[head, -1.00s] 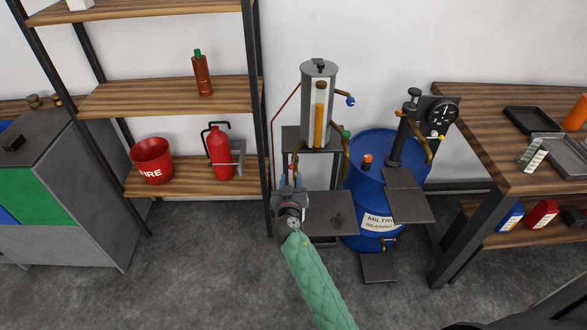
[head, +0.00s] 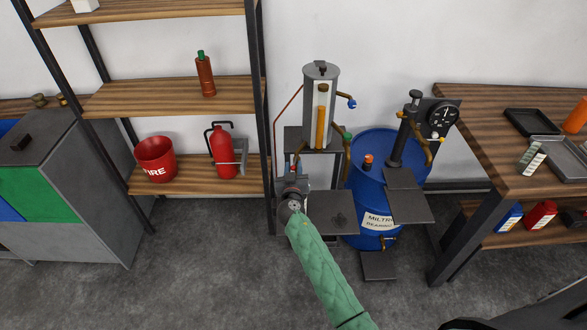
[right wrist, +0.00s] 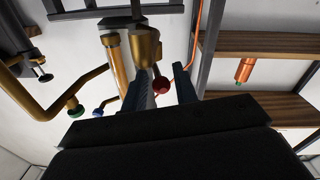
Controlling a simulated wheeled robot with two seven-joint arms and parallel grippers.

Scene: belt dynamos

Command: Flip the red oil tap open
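The red oil tap (right wrist: 161,85) shows in the right wrist view as a small red knob on a brass valve body (right wrist: 145,45). My right gripper (right wrist: 162,78) is open there, its two dark fingers apart with the red knob showing between them; I cannot tell whether they touch it. In the head view my right gripper (head: 293,186) is at the left of the oil stand, below the clear oil cylinder (head: 321,105), and the red tap is hidden or too small to tell. My left gripper is not in view.
A blue drum (head: 385,165) and a gauge pump (head: 441,118) stand right of the oil stand. A shelf (head: 180,98) with a fire extinguisher (head: 223,155) is close on the left. A workbench (head: 480,120) is at the right.

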